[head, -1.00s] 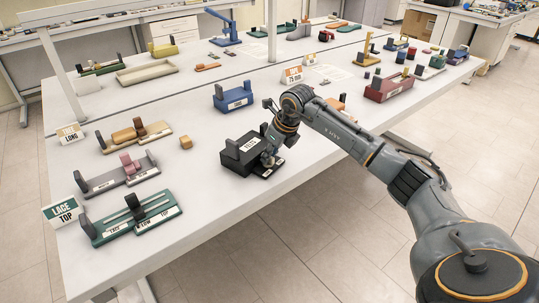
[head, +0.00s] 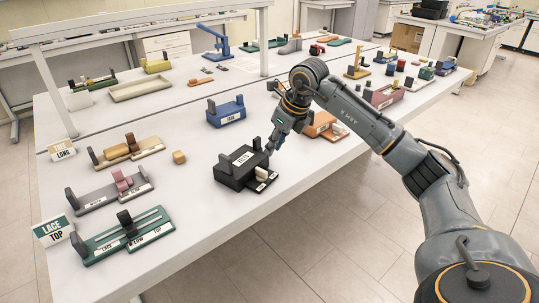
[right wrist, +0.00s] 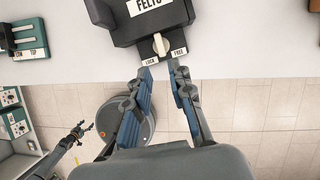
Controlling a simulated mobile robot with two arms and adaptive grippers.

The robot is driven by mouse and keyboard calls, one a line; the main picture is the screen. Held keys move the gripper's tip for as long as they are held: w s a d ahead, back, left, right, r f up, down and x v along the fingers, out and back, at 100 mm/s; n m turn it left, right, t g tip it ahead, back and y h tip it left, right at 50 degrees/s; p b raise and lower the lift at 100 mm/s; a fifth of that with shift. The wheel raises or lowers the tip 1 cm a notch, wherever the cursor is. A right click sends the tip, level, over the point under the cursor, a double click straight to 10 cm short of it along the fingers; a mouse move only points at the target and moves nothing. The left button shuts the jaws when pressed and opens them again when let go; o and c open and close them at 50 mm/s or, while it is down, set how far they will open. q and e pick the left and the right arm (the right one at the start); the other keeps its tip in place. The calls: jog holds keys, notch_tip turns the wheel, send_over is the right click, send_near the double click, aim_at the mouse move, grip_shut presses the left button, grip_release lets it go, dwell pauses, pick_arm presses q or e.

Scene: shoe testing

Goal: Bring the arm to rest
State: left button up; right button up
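The black box labelled FELTS (head: 240,168) stands near the table's front edge. Its cream knob (head: 262,174) sits on a small ledge. In the right wrist view the knob (right wrist: 161,45) lies between the labels LOCK (right wrist: 149,61) and FREE (right wrist: 179,51), pointing roughly straight along the ledge. My right gripper (right wrist: 160,70) is open and empty, its fingertips apart from the knob. In the head view my right gripper (head: 270,148) hangs just above and behind the box's right end. A small dark arm end, apparently my left gripper (right wrist: 80,131), shows low in the right wrist view, too small to read.
The white table (head: 200,215) holds several coloured fixtures: a blue one (head: 226,113) behind the box, an orange one (head: 320,124) beside my right arm, and a green one (head: 125,236) at front left. The floor in front of the table is clear.

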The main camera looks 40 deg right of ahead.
jog(key=shift+s+r, duration=0.2)
jog(key=shift+r, duration=0.2)
